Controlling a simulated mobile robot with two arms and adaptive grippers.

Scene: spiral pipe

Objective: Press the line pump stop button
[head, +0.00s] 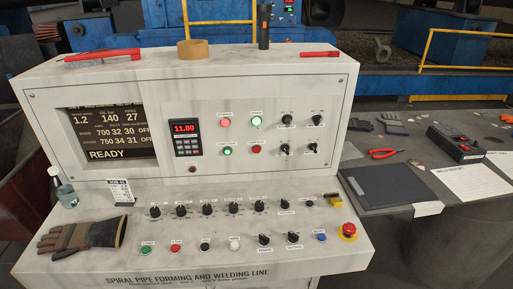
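A grey control console fills the middle of the head view. On the sloped lower panel are a green button (145,250), a red button (175,248), a black button (205,245), a white button (235,243) and a blue button (321,237). The labels are too small to read, so I cannot tell which is line pump stop. Neither gripper is in view.
A red mushroom button (347,229) stands at the lower panel's right end. Black knobs fill the middle. A dark table (420,215) with a black folder (385,184) adjoins on the right.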

